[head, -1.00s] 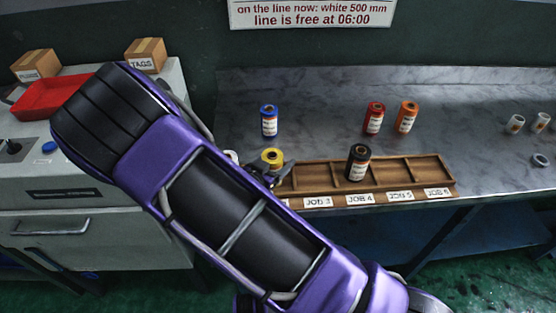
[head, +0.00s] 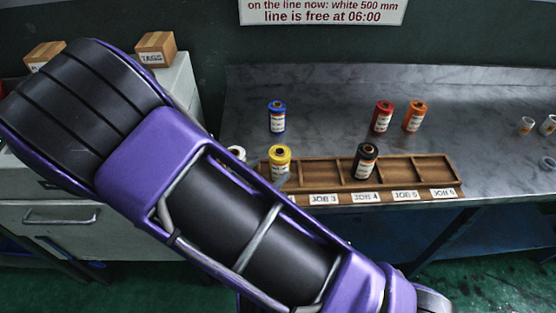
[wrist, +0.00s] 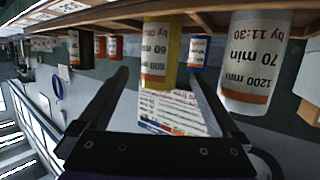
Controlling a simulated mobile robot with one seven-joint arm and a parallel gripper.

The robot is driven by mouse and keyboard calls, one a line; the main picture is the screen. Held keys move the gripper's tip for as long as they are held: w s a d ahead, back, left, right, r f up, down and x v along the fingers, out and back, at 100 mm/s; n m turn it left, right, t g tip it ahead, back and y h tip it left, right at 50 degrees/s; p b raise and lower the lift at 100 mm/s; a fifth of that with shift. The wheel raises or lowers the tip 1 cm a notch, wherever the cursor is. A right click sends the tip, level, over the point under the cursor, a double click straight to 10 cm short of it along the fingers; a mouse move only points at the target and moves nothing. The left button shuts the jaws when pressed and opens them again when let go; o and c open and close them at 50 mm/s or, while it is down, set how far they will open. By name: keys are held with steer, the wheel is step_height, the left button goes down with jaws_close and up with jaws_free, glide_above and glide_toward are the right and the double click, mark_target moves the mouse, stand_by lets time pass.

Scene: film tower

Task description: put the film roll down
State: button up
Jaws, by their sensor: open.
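The yellow film roll (head: 280,158) stands upright at the left part of the wooden rack (head: 437,183), left of the JOB 3 label. It also shows in the wrist view (wrist: 160,55), where the picture is upside down, with its printed label facing me. My gripper (wrist: 160,75) is open, with one finger on each side of the yellow roll and a visible gap to each. In the head view my arm hides most of the gripper. The roll's lower left side is partly hidden there too.
A black roll (head: 367,160) stands in the rack near JOB 4. A white roll (wrist: 254,60) is close beside my right-hand finger in the wrist view. Blue (head: 277,117), red (head: 383,116) and orange (head: 414,117) rolls stand behind on the grey bench (head: 335,110). The right rack compartments are empty.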

steer(key=shift+v, duration=1.45)
steer(key=shift+w, duration=0.1)
